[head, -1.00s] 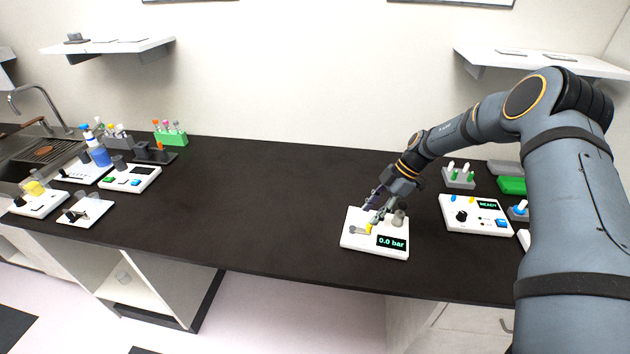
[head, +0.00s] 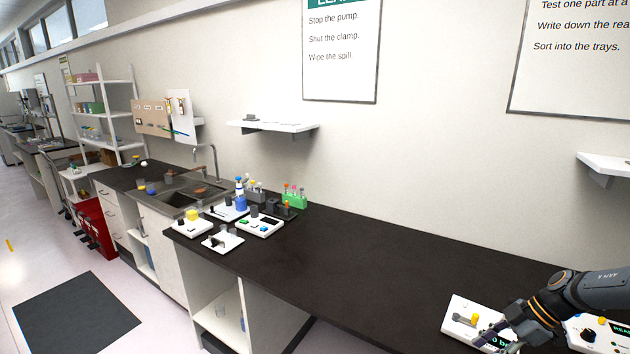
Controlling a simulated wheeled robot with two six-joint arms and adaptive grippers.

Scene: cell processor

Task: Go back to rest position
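My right gripper (head: 503,338) is at the lower right of the head view, low over the front of a white pressure device (head: 458,308) with a yellow-and-grey lever (head: 466,318) and a dark display. The arm and gripper hide part of the device. The fingertips are dark and too small to tell whether they are open or shut. My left gripper and arm are not in view.
The long black bench (head: 330,250) is clear in its middle. Several white devices, a blue bottle (head: 240,198) and a green tube rack (head: 294,199) stand at its left end beside the sink (head: 185,196). A wall shelf (head: 272,127) hangs above. A dark mat (head: 78,318) lies on the floor.

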